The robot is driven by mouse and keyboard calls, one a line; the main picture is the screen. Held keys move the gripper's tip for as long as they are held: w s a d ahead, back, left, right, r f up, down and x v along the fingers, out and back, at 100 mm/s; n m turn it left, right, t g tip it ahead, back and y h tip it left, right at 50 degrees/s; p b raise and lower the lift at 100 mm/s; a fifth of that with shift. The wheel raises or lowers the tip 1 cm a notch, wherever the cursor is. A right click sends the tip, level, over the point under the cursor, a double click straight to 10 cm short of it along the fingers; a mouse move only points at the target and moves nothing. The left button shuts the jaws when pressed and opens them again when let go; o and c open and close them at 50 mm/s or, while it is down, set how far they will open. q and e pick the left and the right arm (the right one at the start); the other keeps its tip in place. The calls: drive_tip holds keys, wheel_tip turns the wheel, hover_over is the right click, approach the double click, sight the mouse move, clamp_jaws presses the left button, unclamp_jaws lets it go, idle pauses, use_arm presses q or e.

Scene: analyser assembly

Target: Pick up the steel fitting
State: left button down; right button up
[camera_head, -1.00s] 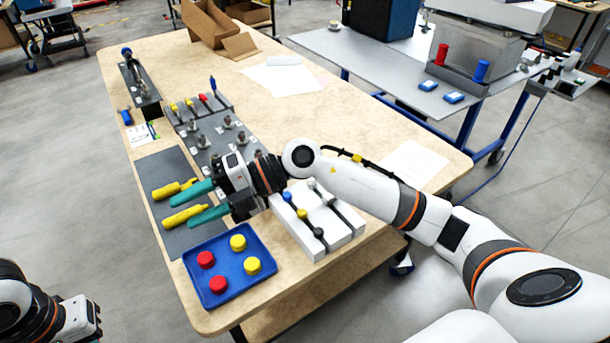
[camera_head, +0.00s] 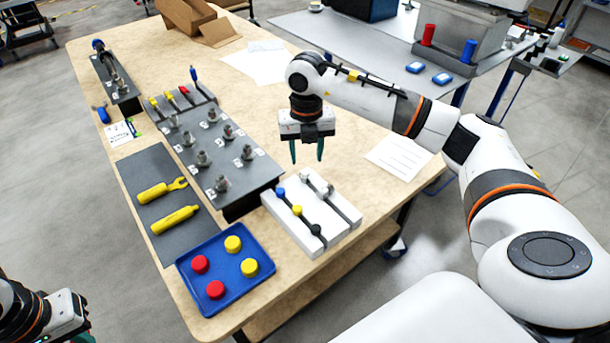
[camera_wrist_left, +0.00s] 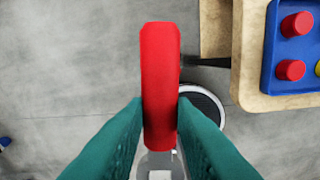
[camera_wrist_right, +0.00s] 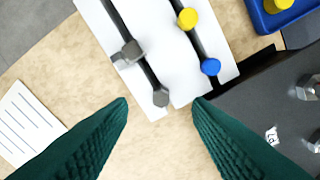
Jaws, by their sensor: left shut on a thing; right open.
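Steel fittings (camera_head: 226,132) stand in rows on the dark labelled plate in the middle of the table; I cannot tell which is the task's one. A white block (camera_head: 330,232) beside it has two dark slots. One slot holds blue, yellow and black knobs; the other holds grey metal pieces (camera_wrist_right: 130,53), which are also possible fittings. My right gripper (camera_head: 307,159) is open and empty, pointing down above the table behind the block. In the right wrist view its fingers (camera_wrist_right: 160,105) frame the block's end. My left gripper (camera_wrist_left: 159,115) is shut on a red rounded thing (camera_wrist_left: 160,75), off the table.
A blue tray (camera_head: 232,298) with red and yellow round pieces lies at the near corner. A dark mat (camera_head: 150,195) carries yellow tools. A printed sheet (camera_head: 398,160) lies right of my right gripper. A grey side table (camera_head: 385,58) stands behind.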

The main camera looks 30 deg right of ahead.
sight(305, 172)
drive_tip(key=shift+w+d+f+p, duration=0.1)
drive_tip(key=shift+f+p, duration=0.1)
drive_tip(key=shift+f, duration=0.95)
drive_tip(key=shift+w+a+f+p, duration=0.1)
drive_tip(key=shift+w+f+p, duration=0.05)
drive_tip(key=shift+f, duration=1)
drive_tip(key=shift+w+d+f+p, duration=0.1)
drive_tip(key=shift+f+p, duration=0.1)
drive_tip(key=shift+f, duration=0.95)
clamp_jaws()
